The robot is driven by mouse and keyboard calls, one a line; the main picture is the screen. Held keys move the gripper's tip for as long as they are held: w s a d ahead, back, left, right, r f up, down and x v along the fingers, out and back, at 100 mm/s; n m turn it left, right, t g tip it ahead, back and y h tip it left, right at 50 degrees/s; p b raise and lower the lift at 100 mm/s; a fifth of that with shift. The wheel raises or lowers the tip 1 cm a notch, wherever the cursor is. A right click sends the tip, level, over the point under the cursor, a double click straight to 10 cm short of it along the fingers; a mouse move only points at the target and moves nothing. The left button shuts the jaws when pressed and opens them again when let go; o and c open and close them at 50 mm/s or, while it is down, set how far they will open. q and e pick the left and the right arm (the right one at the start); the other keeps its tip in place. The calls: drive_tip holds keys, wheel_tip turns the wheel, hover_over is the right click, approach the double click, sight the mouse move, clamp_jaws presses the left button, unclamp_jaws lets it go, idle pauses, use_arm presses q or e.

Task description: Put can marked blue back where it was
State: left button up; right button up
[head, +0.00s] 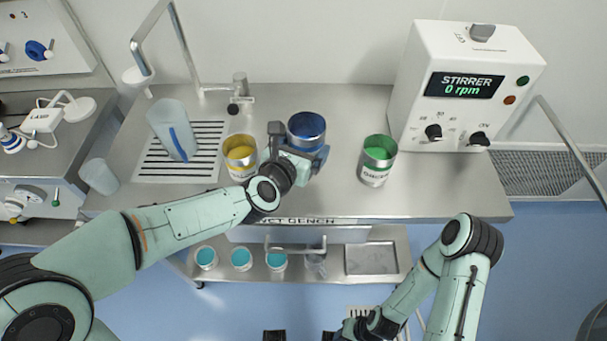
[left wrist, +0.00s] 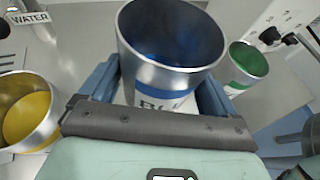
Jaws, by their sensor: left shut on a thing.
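The blue can (head: 306,128) is an open metal can, dark blue inside, on the steel bench between the yellow can (head: 239,153) and the green can (head: 378,158). My left gripper (head: 304,155) is shut on it, one finger on each side. In the left wrist view the blue can (left wrist: 171,45) stands between the fingers, its label partly hidden by the gripper. I cannot tell whether its base touches the bench. My right gripper (head: 302,337) is at the bottom edge of the head view, mostly cut off, away from the cans.
A white stirrer unit (head: 465,80) reading 0 rpm stands at the right rear. A jug (head: 172,128) stands on a drain grate at the left, near a tap (head: 240,85). Cups with teal contents (head: 242,259) sit on the lower shelf. The bench right of the green can is clear.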

use_arm(q)
wheel_tip(320, 180, down, 2)
drive_tip(key=shift+w, duration=0.1)
drive_tip(key=shift+f+b, duration=0.7)
drive_tip(key=shift+f, duration=1.85)
drive_tip(key=shift+f, duration=0.2)
drive_tip(key=o, duration=1.1)
drive_tip(key=shift+r, duration=0.2)
drive_tip(key=b+v, duration=0.1)
drive_tip(key=v, duration=1.1)
